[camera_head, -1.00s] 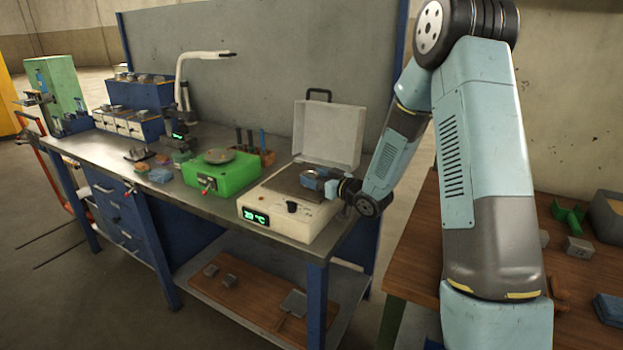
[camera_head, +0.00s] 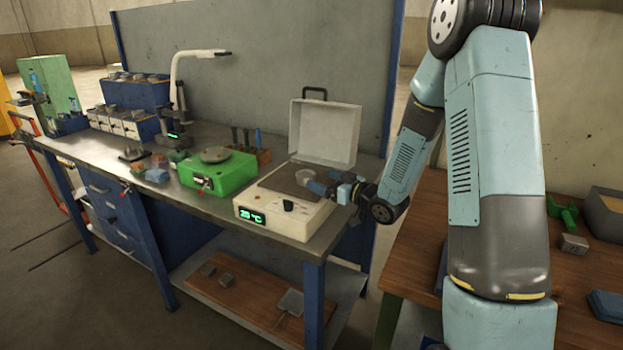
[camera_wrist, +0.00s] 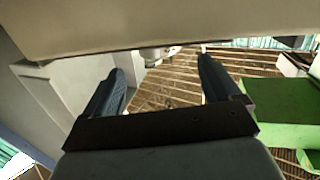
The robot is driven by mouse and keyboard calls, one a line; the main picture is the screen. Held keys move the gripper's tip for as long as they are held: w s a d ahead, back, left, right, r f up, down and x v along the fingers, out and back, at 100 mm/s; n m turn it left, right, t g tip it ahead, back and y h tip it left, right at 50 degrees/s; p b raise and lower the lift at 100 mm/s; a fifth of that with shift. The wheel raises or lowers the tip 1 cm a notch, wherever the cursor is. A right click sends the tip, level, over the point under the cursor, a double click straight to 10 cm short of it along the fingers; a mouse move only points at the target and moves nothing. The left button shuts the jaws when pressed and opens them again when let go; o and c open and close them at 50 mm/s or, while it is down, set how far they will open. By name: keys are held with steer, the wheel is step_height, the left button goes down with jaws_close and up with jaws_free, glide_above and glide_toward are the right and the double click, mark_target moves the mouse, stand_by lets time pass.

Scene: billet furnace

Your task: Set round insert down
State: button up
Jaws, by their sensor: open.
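The round insert (camera_head: 305,177) is a small grey cylinder on the dark plate (camera_head: 282,184) of the white heater box (camera_head: 275,215), whose lid (camera_head: 324,133) stands open. My gripper (camera_head: 321,182) is just to the right of the insert, low over the plate's right side, with its blue fingers spread and nothing between them. In the wrist view both dark fingers of my gripper (camera_wrist: 162,68) are apart. A pale rounded piece, probably the insert (camera_wrist: 157,54), shows beyond them, partly cut off by a beige surface above.
A green device (camera_head: 215,174) with a round top stands left of the heater on the grey bench. A rack with upright tools (camera_head: 247,146) stands behind it. The raised lid is close behind my gripper. A wooden table (camera_head: 422,240) holds several parts at right.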

steer(key=s+d+r+m+g+h, duration=0.2)
steer(key=s+d+r+m+h, duration=0.3)
steer(key=s+d+r+h, duration=0.85)
steer(key=s+a+r+m+g+y, duration=0.1)
steer(key=s+r+g, duration=0.1)
steer(key=s, duration=0.9)
steer(key=s+a+r+m+g+y, duration=0.1)
steer(key=s+r+m+g, duration=0.1)
steer(key=s, duration=1)
steer(key=shift+r+g, duration=0.35)
steer(key=shift+g, duration=0.35)
steer(key=shift+c, duration=0.5)
